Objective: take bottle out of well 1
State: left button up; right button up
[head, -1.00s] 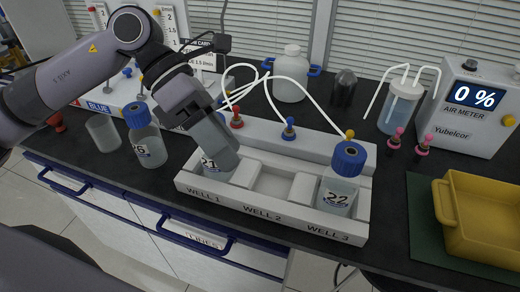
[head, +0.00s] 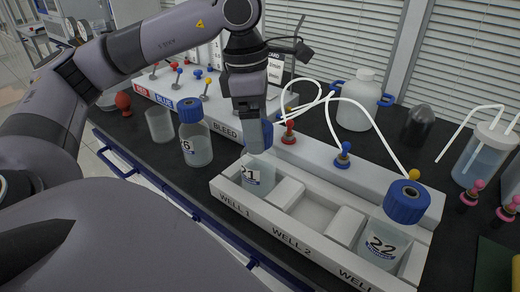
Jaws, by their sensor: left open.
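The white rack (head: 285,238) has wells labelled WELL 1, WELL 2 and WELL 3. A bottle marked 21 (head: 258,177) stands in well 1. A bottle marked 22 with a blue cap (head: 391,232) stands in well 3. The middle well 2 is empty. My right gripper is not in view.
A blue-capped bottle (head: 195,133) and an empty beaker (head: 160,124) stand left of the rack. White tubes and coloured valves (head: 343,155) run along the raised ledge behind the wells. A white jug (head: 358,101) stands further back.

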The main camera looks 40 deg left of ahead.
aim_at(258, 164)
pick_arm(q)
jog(key=shift+w+d+f, duration=0.15)
jog(key=shift+f, duration=1.35)
grip_shut()
jog(key=shift+r, duration=0.2)
